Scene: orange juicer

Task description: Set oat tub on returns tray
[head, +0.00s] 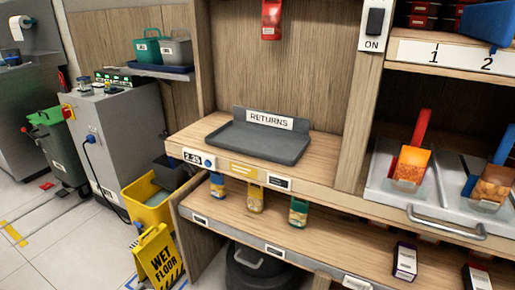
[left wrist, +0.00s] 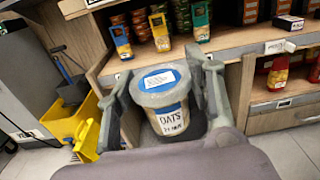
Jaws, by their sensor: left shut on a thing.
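The oat tub (left wrist: 161,101) is a clear round tub with a grey-blue lid and a label reading OATS. In the left wrist view my left gripper (left wrist: 163,84) is shut on it, with one finger on each side. The tub is upright or nearly so, in front of the lower shelf. The returns tray (head: 257,142) is a dark grey, empty tray with a RETURNS sign at its back, on the upper wooden shelf in the head view. Neither gripper nor the tub shows in the head view. My right gripper is in neither view.
Several small boxes, including a green one (head: 299,212), stand on the shelf below the tray. A yellow mop bucket (head: 148,203) and a wet floor sign (head: 160,257) stand at left. Scoop bins (head: 409,165) lie right of a wooden divider (head: 357,120).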

